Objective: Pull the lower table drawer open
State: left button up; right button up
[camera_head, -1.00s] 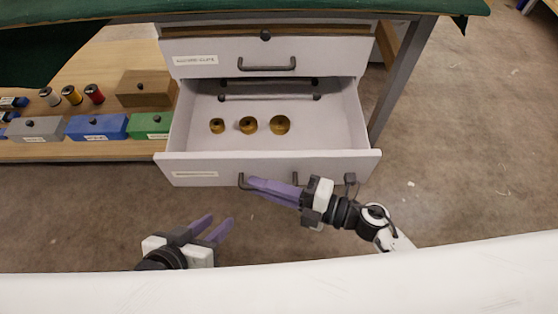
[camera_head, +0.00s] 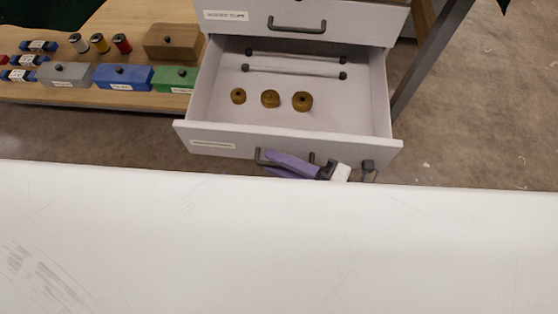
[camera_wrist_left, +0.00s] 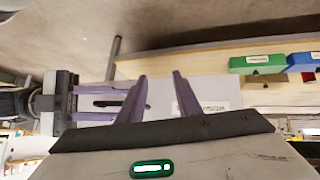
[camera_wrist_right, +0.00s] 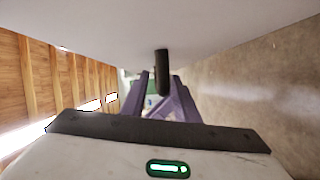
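The white lower drawer (camera_head: 355,143) stands pulled out below the shut upper drawer (camera_head: 370,22) in the head view. Its dark bar handle (camera_head: 259,155) is on the front, partly hidden by my right gripper (camera_head: 275,158). In the right wrist view the handle (camera_wrist_right: 162,72) stands between the fingers of my right gripper (camera_wrist_right: 160,88), which look open around it, with narrow gaps. My left gripper (camera_wrist_left: 160,82) is open and empty in its wrist view, facing the drawer front with its label (camera_wrist_left: 208,106); it is hidden in the head view.
A low wooden shelf (camera_head: 30,93) at left holds grey, blue (camera_head: 123,77), green and brown blocks and small spools. A table leg (camera_head: 430,55) stands at right, with bare floor (camera_head: 490,110) beyond.

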jog(key=shift+s+d+r, duration=0.1)
jog(key=shift+s+d, duration=0.1)
jog(key=shift+d, duration=0.2)
pick_arm(q)
jog(key=shift+s+a+r+p, duration=0.2)
jog(key=shift+a+r+p, duration=0.25)
jog(key=shift+p, duration=0.25)
pick_arm(e)
jog(key=v, duration=0.9)
jog(key=shift+d, duration=0.15)
